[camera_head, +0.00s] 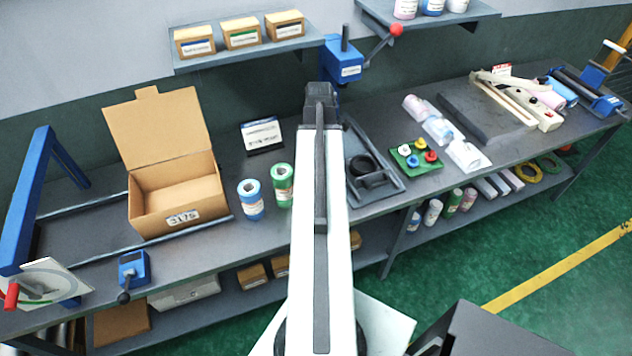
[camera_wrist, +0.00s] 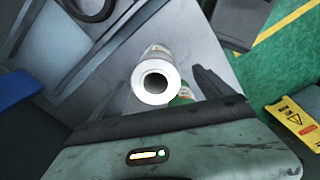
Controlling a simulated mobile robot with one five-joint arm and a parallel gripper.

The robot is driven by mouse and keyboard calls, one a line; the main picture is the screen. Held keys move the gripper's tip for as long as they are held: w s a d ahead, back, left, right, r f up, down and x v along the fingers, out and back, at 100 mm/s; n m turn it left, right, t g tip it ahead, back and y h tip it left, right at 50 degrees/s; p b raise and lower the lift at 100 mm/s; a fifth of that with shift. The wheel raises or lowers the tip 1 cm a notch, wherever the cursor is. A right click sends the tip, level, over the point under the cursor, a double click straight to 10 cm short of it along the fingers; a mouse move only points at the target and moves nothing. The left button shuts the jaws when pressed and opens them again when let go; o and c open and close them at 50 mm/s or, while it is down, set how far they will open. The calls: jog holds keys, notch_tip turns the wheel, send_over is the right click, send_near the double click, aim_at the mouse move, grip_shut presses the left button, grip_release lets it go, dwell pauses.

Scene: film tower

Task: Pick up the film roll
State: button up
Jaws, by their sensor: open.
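In the head view a blue-labelled film roll (camera_head: 250,200) and a green-labelled film roll (camera_head: 281,186) stand upright on the grey bench, close together, left of my arm. In the wrist view I look down on a roll (camera_wrist: 154,83) with a white end and dark core hole. Some green (camera_wrist: 183,97) shows at its lower right; I cannot tell which roll this is. My gripper (camera_wrist: 167,82) is open, with dark fingers on either side of the roll's end in the picture. The gap to the roll is unclear. My arm hides the gripper in the head view.
An open carton (camera_head: 178,200) stands left of the rolls. A black tray (camera_head: 375,185) and a green board with coloured spools (camera_head: 417,158) lie right of my arm. A blue clamp (camera_head: 345,65) rises behind. In the wrist view a yellow sign (camera_wrist: 294,120) is at the right.

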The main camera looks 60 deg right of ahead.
notch_tip(320, 180, down, 6)
jog(key=b, duration=0.5)
jog(key=shift+w+d, duration=0.2)
jog(key=shift+d, duration=0.05)
jog(key=shift+r, duration=0.2)
jog(key=shift+c, duration=0.2)
grip_shut()
